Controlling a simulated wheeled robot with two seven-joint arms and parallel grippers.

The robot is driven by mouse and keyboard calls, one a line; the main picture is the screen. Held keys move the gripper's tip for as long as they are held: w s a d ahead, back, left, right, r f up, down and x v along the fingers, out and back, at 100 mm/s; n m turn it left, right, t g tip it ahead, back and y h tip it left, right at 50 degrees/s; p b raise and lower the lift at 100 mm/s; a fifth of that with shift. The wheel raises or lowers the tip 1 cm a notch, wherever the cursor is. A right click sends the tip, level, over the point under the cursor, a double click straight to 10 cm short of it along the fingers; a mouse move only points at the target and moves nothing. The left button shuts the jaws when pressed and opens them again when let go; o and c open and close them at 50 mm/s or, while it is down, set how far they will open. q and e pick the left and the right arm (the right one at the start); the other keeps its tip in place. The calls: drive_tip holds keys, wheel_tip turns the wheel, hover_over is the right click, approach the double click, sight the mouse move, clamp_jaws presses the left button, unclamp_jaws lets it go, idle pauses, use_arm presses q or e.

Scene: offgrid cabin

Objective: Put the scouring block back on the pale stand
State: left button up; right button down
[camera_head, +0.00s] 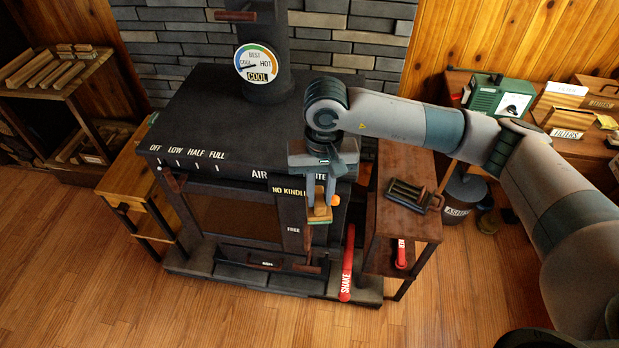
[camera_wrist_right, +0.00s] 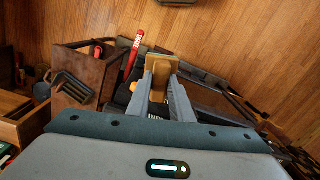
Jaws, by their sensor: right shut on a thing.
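My right gripper (camera_head: 320,190) points down in front of the black stove's right side. It is shut on the scouring block (camera_head: 319,214), a small tan block with a darker edge. In the right wrist view the block (camera_wrist_right: 158,72) sits between the two fingertips (camera_wrist_right: 160,92). The block is held in the air, clear of both side stands. The pale stand (camera_head: 128,180), a honey-coloured wooden side table, is left of the stove, far to the left of the gripper. Its visible top looks mostly bare. My left gripper is not in view.
The black stove (camera_head: 235,115) stands between the gripper and the pale stand. A dark brown stand (camera_head: 400,215) on the right bears a dark ribbed tray (camera_head: 408,196). A red SHAKE handle (camera_head: 347,265) sticks out low. Wooden floor (camera_head: 150,300) in front is clear.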

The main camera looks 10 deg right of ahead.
drive_tip(key=s+d+f+n, duration=0.1)
drive_tip(key=s+d+f, duration=0.7)
drive_tip(key=s, duration=0.2)
drive_tip(key=shift+f, duration=0.3)
drive_tip(key=shift+a, duration=0.1)
